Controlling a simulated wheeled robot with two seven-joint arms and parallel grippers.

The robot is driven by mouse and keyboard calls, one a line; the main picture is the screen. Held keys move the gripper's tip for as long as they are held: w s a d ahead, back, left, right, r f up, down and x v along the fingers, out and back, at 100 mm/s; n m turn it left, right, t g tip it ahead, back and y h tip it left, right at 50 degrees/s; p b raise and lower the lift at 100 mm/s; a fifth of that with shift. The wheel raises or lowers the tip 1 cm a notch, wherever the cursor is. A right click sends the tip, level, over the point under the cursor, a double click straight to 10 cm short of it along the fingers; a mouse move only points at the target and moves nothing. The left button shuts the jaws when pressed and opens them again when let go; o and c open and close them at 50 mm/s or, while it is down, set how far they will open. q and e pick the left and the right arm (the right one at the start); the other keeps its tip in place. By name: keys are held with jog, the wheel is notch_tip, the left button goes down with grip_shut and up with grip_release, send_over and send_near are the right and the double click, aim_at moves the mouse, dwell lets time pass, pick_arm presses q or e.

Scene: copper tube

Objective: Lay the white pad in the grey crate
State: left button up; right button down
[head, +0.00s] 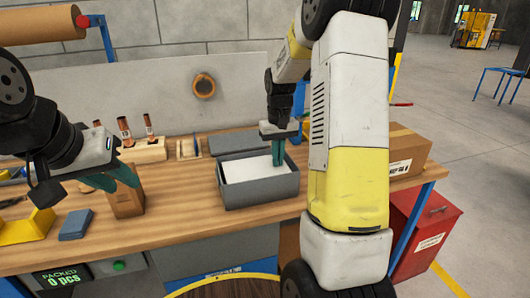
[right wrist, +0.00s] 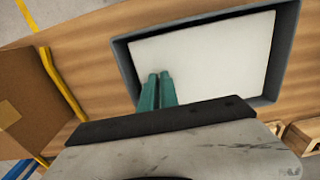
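The white pad (head: 244,168) lies inside the open grey crate (head: 262,193) on the workbench. In the right wrist view the pad (right wrist: 205,55) looks flat and fills most of the crate (right wrist: 288,50), with narrow gaps at the walls. My right gripper (head: 278,160) points down into the crate. Its green fingers (right wrist: 157,90) are close together over the pad's near edge, with nothing visible between them; whether they touch the pad is unclear.
A grey lid-like panel (head: 232,141) lies behind the crate. A wooden rack with copper tubes (head: 146,150) is further back. A cardboard box (head: 406,150) stands at the right. A blue block (head: 75,225) and yellow holder (head: 25,228) are front left.

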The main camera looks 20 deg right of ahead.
jog(key=shift+f, duration=0.65)
dwell(0.6)
jog(key=c, duration=1.5)
grip_release()
jog(key=shift+c, duration=0.2)
jog(key=shift+r, duration=3.95)
jog(key=s+a+r+t+y, duration=0.1)
jog(key=s+a+r+t, duration=0.2)
jog(key=s, duration=0.9)
jog(key=s+a+r+t+y, duration=0.1)
jog(key=s+a+r+t, duration=0.2)
jog(key=s+a+r, duration=0.3)
jog(key=s, duration=0.5)
jog(key=shift+s+r, duration=0.15)
jog(key=shift+s, duration=0.25)
